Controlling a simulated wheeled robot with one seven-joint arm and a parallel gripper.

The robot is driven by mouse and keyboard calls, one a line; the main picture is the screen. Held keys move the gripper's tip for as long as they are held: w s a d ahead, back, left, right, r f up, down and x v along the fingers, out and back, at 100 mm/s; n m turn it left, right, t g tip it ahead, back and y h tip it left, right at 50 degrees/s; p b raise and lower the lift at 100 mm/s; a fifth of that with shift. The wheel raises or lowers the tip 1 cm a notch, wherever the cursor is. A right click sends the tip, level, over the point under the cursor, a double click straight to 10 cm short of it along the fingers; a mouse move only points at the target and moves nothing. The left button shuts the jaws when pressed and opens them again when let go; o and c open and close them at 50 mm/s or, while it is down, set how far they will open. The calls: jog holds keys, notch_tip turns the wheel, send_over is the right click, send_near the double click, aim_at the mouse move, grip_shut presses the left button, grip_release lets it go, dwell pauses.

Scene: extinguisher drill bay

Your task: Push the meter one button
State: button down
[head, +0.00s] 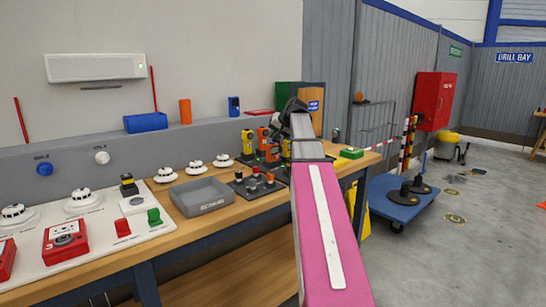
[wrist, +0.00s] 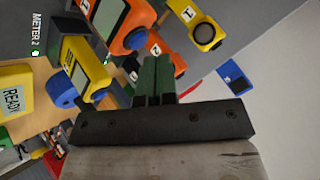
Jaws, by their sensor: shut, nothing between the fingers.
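In the wrist view, a yellow meter (wrist: 190,16) marked "1" with a dark round part (wrist: 206,33) is at the upper right. Beside it is an orange meter (wrist: 165,62) marked "2". An orange meter with a screen (wrist: 118,22) and a yellow meter with a screen (wrist: 85,62) are at the upper left, each with a blue round part. Which of these the task's meter one is, I cannot tell for sure. My gripper (wrist: 153,65) is shut and empty, its dark fingers pointing towards the meters, close to the orange one. In the head view my arm partly hides the meter group (head: 248,142).
A "METER 2" label (wrist: 35,35) with a green light and a yellow "READY" box (wrist: 14,90) show in the wrist view. A grey tray (head: 203,197) and several dark-based knobs stand on the bench. A blue trolley (head: 400,200) stands on the floor at right.

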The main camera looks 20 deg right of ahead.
jog(key=shift+f, duration=0.15)
jog(key=shift+f, duration=0.3)
dwell(0.7)
jog(key=shift+r, duration=0.5)
jog(key=shift+r, duration=3)
